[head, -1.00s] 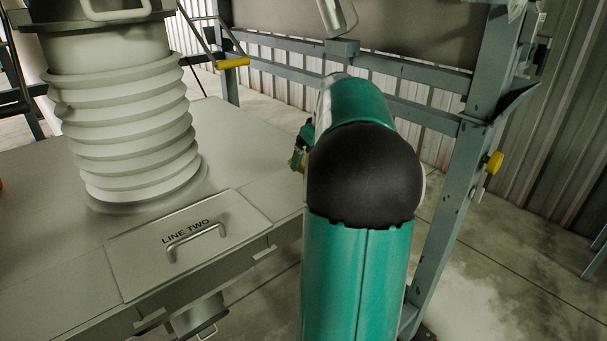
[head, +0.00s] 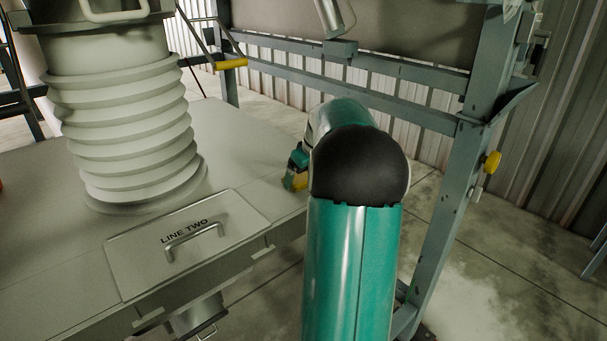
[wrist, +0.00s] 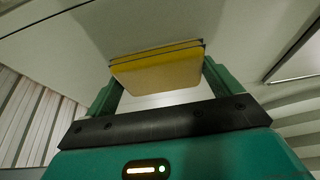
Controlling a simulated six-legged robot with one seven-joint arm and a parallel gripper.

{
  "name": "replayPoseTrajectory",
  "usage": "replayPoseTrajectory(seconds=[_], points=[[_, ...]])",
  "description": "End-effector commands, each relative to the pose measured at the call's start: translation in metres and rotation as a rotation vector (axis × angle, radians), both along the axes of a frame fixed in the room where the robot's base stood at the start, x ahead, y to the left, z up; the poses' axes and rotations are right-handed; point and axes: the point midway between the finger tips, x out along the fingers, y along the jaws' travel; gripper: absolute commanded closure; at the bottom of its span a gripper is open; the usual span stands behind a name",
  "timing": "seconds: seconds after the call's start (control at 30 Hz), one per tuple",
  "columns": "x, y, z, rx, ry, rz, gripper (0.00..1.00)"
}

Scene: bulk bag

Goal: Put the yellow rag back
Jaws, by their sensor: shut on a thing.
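The yellow rag (wrist: 158,72) is a folded yellow block with dark lines along its edge. In the wrist view it sits between the two green fingers of my gripper (wrist: 160,80), which is shut on it. A pale grey surface lies beyond it; I cannot tell whether the rag touches that surface. In the head view, a small yellow and teal part shows beside my arm at the table's right edge, and my own arm hides most of the gripper there.
A grey table (head: 245,150) carries a ribbed pale bellows (head: 130,130) and a hatch plate marked LINE TWO (head: 185,243) with a handle. A blue-grey frame post (head: 450,190) with a yellow knob (head: 492,161) stands to the right. The table's right rear is clear.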

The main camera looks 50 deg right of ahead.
Motion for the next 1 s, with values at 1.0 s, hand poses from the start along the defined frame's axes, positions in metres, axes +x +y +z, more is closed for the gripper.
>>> replayPoseTrajectory(seconds=[1.0], points=[[-0.041,0.009,0.106,-0.001,-0.001,0.001,0.0]])
